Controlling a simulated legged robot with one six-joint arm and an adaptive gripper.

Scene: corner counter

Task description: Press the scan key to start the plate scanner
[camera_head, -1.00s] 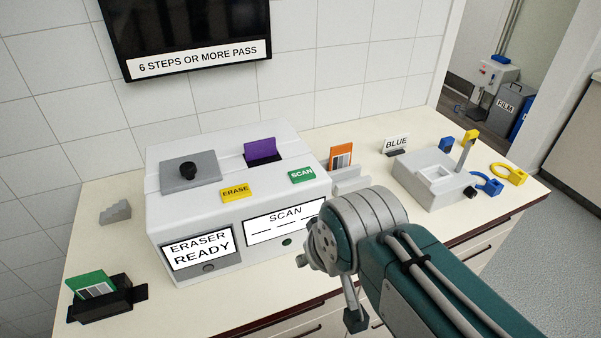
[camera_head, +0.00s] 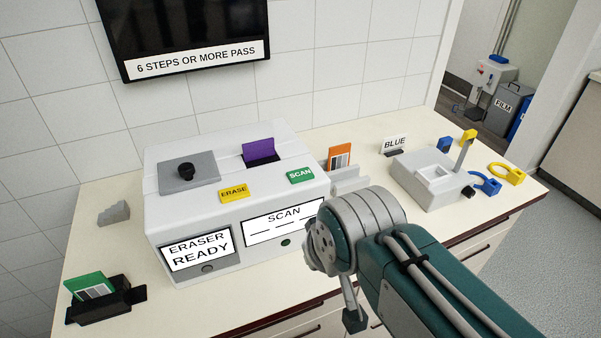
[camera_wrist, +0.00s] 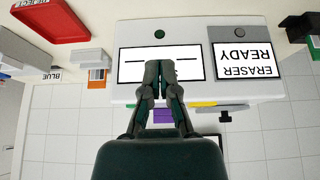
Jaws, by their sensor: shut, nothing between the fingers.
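The plate scanner (camera_head: 165,223) is a light grey box on the counter. Its green SCAN key (camera_head: 300,176) is on the top right, with a yellow ERASE key (camera_head: 234,193) to its left. A purple plate (camera_head: 259,151) stands in the top slot. The SCAN display (camera_head: 284,222) shows dashes; the other display (camera_head: 197,248) reads ERASER READY. In the wrist view, upside down, my gripper (camera_wrist: 163,64) is shut and empty, in front of the SCAN display (camera_wrist: 130,69). The green key's edge (camera_wrist: 130,106) is partly hidden by the fingers.
An orange plate (camera_head: 340,158) stands in a rack right of the scanner. A green plate (camera_head: 90,286) sits in a black holder (camera_head: 125,300) at front left. A grey device (camera_head: 434,178) with yellow and blue rings stands at right. A red tray (camera_wrist: 50,20) shows in the wrist view.

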